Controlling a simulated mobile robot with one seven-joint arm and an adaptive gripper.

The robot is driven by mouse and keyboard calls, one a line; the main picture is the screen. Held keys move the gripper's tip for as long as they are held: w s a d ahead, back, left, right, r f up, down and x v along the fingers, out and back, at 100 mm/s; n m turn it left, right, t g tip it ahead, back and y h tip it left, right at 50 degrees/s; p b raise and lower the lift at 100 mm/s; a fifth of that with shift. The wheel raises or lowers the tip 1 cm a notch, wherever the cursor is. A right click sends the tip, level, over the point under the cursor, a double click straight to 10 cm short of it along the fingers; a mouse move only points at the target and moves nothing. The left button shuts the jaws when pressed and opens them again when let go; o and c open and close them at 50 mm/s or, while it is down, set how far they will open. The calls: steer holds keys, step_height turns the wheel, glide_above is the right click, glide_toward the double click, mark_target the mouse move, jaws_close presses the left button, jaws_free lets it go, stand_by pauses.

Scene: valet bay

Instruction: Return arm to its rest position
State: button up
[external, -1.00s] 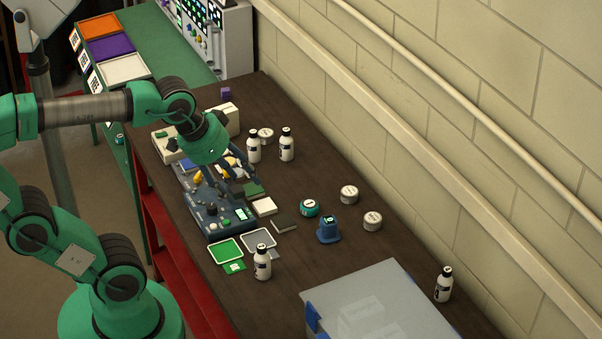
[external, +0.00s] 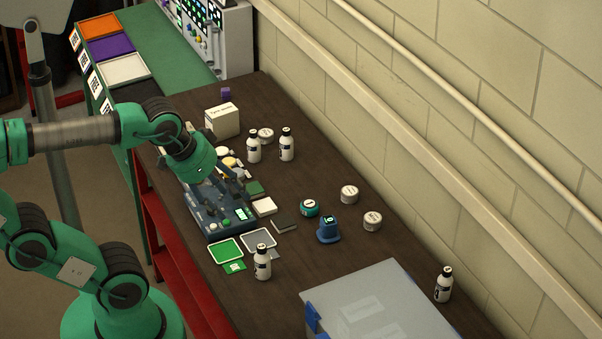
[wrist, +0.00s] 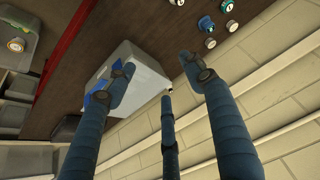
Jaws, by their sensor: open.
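My green arm reaches in from the left in the external view. My gripper (external: 232,186) hangs over the blue-grey device (external: 213,212) on the dark table (external: 290,218). In the wrist view its blue fingers (wrist: 158,85) are spread wide, with nothing between them. From the external view I cannot tell whether the fingers touch anything below them. Part of the device is hidden behind my wrist and fingers.
White bottles (external: 262,262) stand around the table. A light lidded bin (external: 375,315) sits at the front right and also shows in the wrist view (wrist: 145,70). A cream box (external: 222,121) stands behind my wrist. The block wall (external: 480,120) bounds the right side.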

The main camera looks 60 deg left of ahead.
step_height(320, 180, down, 2)
steer(key=shift+f+b, duration=0.2)
steer(key=shift+b, duration=0.6)
